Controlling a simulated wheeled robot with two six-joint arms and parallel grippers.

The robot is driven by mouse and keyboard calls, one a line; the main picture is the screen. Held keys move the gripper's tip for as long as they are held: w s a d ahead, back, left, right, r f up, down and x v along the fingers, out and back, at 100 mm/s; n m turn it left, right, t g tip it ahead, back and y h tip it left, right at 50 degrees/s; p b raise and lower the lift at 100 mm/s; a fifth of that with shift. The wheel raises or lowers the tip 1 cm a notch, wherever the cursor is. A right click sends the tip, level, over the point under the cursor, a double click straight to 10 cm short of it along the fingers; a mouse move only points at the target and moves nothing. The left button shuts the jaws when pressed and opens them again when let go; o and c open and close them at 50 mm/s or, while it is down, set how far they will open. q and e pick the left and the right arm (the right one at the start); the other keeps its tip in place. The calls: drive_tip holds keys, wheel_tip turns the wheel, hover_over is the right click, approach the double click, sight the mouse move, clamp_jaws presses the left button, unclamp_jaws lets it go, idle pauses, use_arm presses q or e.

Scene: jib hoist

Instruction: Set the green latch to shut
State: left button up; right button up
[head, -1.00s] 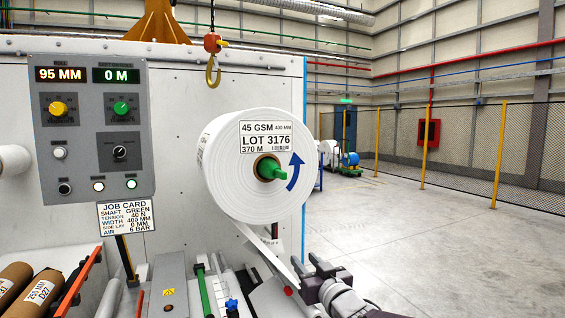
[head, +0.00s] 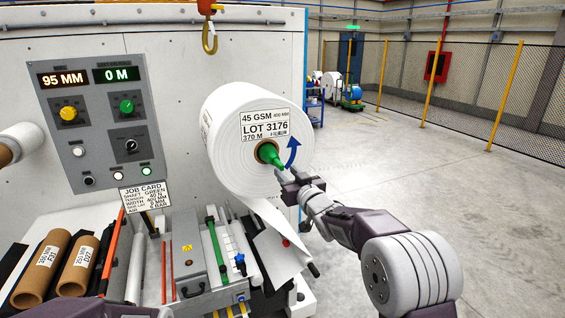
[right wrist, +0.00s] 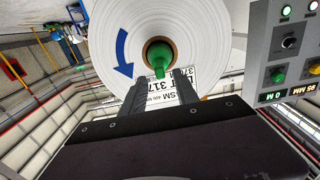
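The green latch (head: 270,155) sticks out of the brown core at the centre of the white paper roll (head: 225,125). In the head view it points down and to the right. The right wrist view shows the latch (right wrist: 159,56) just beyond the fingers and lined up with the gap between them. My right gripper (head: 285,180) is just below and right of the latch. Its fingers (right wrist: 160,86) are apart, with no object seen gripped; I cannot tell whether they touch the latch. My left gripper is not in view.
A control panel (head: 96,110) and a job card (head: 146,196) are left of the roll. A paper web (head: 272,235) hangs below the roll over the machine. A hook (head: 209,38) hangs above. Cardboard cores (head: 78,266) lie at lower left. Open floor is at right.

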sight(282, 168)
drive_tip(key=p+x, duration=0.1)
drive_tip(key=x, duration=0.3)
drive_tip(key=shift+s, duration=0.1)
clamp_jaws()
idle(1.3)
